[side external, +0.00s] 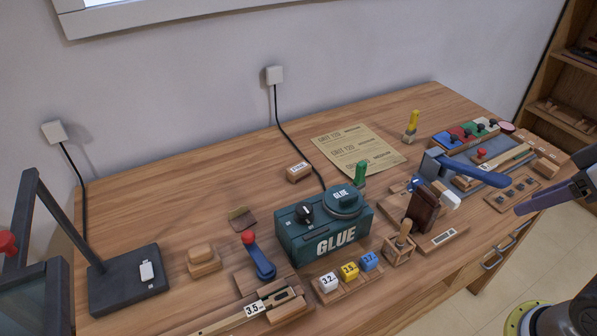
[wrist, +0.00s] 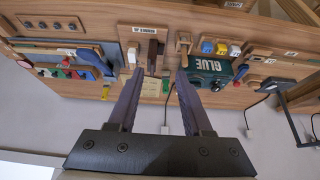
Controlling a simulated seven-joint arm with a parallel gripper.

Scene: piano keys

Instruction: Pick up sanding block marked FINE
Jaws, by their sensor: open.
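A small wooden block with a white label (side external: 299,172) lies on the bench behind the glue box in the side view. It looks like a sanding block, but its lettering is too small to read. I cannot make it out in the wrist view, where a finger may hide it. My gripper (wrist: 158,74) is open, with nothing seen between its fingers. In the side view, part of my gripper (side external: 550,197) shows at the right edge, above the bench's right end and far from the block.
The green glue box (side external: 325,232) stands in front of the block. Sandpaper sheets (side external: 359,150) lie to its right, with a green-topped bottle (side external: 361,175) nearby. A blue-handled lever (side external: 468,172) and a dark brown upright piece (side external: 422,208) rise on the right. The bench left of the block is mostly clear.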

